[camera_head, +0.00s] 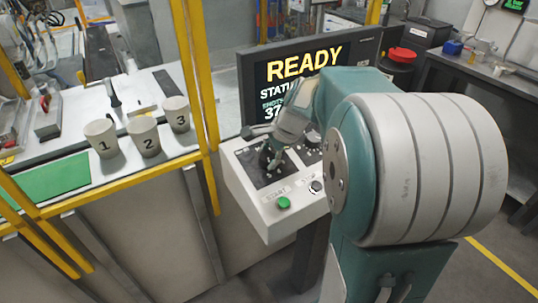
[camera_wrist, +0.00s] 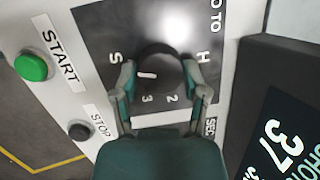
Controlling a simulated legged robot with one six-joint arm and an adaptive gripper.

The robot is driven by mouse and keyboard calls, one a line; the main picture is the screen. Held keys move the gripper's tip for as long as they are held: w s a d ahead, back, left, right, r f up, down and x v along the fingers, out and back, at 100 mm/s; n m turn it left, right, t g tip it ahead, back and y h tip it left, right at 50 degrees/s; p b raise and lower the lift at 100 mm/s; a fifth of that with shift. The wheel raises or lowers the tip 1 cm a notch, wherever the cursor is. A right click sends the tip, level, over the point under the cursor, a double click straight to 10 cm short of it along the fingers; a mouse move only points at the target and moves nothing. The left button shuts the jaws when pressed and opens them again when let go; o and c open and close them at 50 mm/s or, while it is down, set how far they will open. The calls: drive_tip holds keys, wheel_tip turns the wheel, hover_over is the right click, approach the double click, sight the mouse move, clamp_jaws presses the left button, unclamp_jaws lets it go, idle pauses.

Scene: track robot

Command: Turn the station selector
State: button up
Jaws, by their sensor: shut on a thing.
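The station selector is a black round knob (camera_wrist: 160,58) on a dark panel, seen in the wrist view. A short white mark on it points to the picture's left. Labels S, 3, 2 and H surround it. My gripper (camera_wrist: 159,70) is shut on the knob, one finger on each side. In the head view my gripper (camera_head: 270,158) reaches down onto the white control box (camera_head: 243,196), and the knob is mostly hidden there.
A green START button (camera_wrist: 31,66) and a dark STOP button (camera_wrist: 79,130) sit beside the panel. A screen (camera_head: 300,75) reading READY stands behind the box. Cups numbered 1 (camera_head: 102,140), 2 (camera_head: 144,136) and 3 (camera_head: 176,115) stand left, behind yellow posts (camera_head: 197,75).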

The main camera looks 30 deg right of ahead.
drive_tip(key=shift+s+f, duration=0.1)
drive_tip(key=shift+f, duration=0.05)
idle(0.4)
drive_tip(key=o, duration=1.2)
drive_tip(key=shift+a, duration=0.1)
drive_tip(key=shift+c, duration=0.2)
drive_tip(key=v, duration=1.2)
